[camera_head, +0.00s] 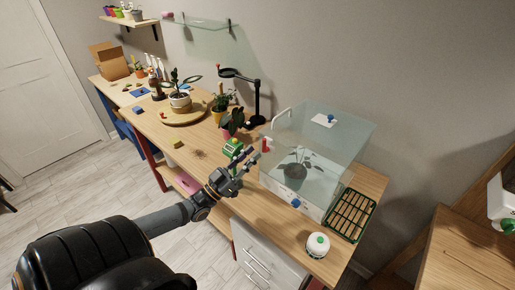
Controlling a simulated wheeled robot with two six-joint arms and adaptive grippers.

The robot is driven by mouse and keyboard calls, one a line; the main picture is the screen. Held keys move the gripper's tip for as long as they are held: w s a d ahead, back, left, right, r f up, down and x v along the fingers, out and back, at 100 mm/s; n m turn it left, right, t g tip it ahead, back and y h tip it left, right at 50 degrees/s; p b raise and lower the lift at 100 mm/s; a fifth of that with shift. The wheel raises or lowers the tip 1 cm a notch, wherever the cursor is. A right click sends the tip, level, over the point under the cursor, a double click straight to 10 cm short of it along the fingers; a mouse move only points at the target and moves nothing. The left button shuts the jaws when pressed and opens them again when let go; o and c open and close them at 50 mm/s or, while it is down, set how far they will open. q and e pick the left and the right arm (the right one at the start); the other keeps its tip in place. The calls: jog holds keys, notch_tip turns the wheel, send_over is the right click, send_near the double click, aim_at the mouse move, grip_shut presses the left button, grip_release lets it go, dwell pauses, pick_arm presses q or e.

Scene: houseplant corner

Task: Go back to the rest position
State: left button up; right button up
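My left gripper (244,164) reaches in from the lower left over the front edge of the long wooden table (207,155). Its two dark fingers look spread apart, with nothing seen held between them. A small green and white item (233,148) is just beyond the fingertips; I cannot tell whether they touch. The clear box (322,140), with a dark potted plant (294,170) inside, stands close to the right of the gripper. My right gripper is not in view.
A green rack (350,215) and a white round container (318,245) are at the table's near right end. A potted plant (180,99) stands on a round wooden board (187,117). A black stand (257,100) rises behind. Open floor (95,180) lies left of the table.

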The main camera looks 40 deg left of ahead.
pick_arm(q)
jog(key=v, duration=0.3)
jog(key=shift+s, duration=0.15)
dwell(0.3)
